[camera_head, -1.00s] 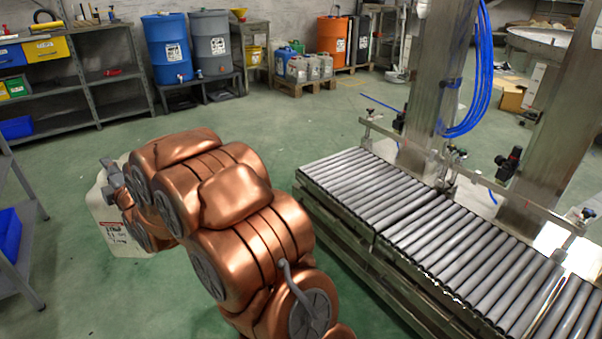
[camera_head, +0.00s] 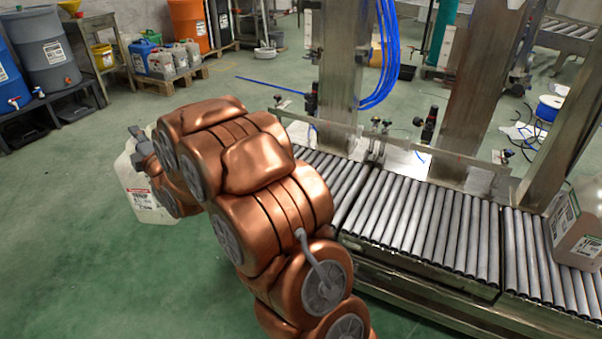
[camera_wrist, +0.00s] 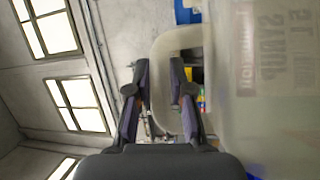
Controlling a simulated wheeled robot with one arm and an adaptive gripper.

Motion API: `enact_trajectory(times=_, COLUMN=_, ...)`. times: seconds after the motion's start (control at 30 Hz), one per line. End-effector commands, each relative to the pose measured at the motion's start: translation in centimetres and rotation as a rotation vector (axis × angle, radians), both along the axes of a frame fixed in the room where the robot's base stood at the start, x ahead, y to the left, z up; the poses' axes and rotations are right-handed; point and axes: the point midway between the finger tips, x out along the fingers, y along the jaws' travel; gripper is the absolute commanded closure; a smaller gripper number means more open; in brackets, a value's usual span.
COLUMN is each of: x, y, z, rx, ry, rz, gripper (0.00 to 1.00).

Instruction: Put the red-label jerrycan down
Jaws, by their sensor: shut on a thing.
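The red-label jerrycan (camera_head: 152,212) is translucent white with a printed label. In the head view it hangs at the left, beyond my copper arm, which covers its right side. My gripper (camera_head: 138,138) is at its top. In the wrist view the fingers (camera_wrist: 162,75) close around the can's pale handle (camera_wrist: 175,38), and the can's body (camera_wrist: 262,120) fills the right side, its label blurred and sideways. The can appears upright, over green floor; its height above the floor cannot be told.
A roller conveyor (camera_head: 400,215) runs along the right, with steel posts (camera_head: 342,70) behind it. Another jerrycan (camera_head: 578,222) with a label stands on its right end. Small cans stand on a pallet (camera_head: 172,83) at the back. The floor at left is clear.

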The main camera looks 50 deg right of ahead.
Motion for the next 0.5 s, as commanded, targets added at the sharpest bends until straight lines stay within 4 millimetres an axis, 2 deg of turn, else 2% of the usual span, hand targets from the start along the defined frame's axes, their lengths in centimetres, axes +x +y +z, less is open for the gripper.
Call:
enact_trajectory(times=0.03, x=-0.2, y=-2.3, z=0.2, rx=-0.002, ry=-0.001, rz=-0.024, gripper=1.00)
enact_trajectory(times=0.2, x=-1.6, y=-9.6, z=0.1, rx=-0.001, ry=-0.002, rz=-0.091, gripper=1.00)
enact_trajectory(times=0.5, x=-5.4, y=-20.4, z=-0.3, rx=-0.002, ry=-0.001, rz=-0.185, gripper=1.00)
